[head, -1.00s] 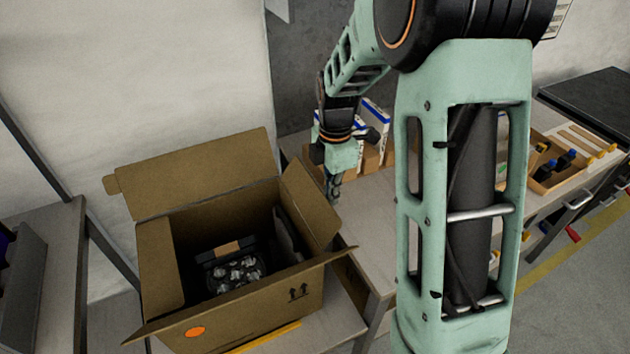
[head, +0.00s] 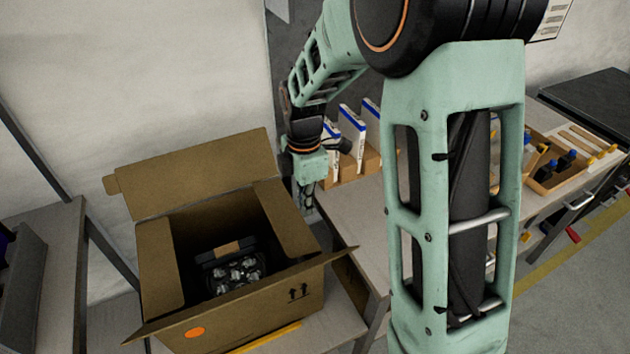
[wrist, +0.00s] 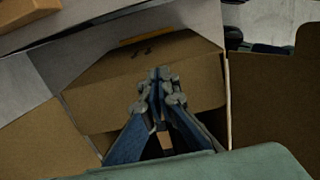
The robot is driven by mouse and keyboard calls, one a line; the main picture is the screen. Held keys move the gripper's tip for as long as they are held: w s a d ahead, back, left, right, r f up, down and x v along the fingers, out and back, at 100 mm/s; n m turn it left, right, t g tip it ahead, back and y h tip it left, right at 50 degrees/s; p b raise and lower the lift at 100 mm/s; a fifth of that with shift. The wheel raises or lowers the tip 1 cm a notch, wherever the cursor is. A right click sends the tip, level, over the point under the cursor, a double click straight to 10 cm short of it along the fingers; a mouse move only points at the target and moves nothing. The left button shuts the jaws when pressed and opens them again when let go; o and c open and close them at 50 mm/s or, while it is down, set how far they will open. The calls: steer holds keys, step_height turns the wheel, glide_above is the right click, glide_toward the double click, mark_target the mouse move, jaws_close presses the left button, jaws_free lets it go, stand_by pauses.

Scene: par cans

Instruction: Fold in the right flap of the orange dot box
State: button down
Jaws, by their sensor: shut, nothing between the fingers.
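The open cardboard box (head: 255,304) with an orange dot (head: 194,332) on its front stands at the left of the head view. Its right flap (head: 285,215) stands up, tilted inward over the opening. The left flap (head: 158,262) also stands at its edge, the back flap (head: 200,175) stands tall, and the front flap (head: 245,296) slopes outward. My gripper (head: 307,205) is shut and empty, just outside the right flap; contact is hard to tell. In the wrist view its fingertips (wrist: 160,88) show against brown cardboard (wrist: 100,90).
Inside the box lies a dark item with shiny round parts (head: 237,272). White-and-blue cartons (head: 350,130) stand behind my gripper on the workbench (head: 365,215). A wooden tray with bottles (head: 555,168) sits further right. A wall is close behind the box.

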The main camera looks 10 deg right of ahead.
step_height(320, 180, up, 12)
steer(key=w+d+p, duration=0.1)
steer(key=d+p, duration=0.2)
steer(key=p, duration=0.6)
stand_by(0.5)
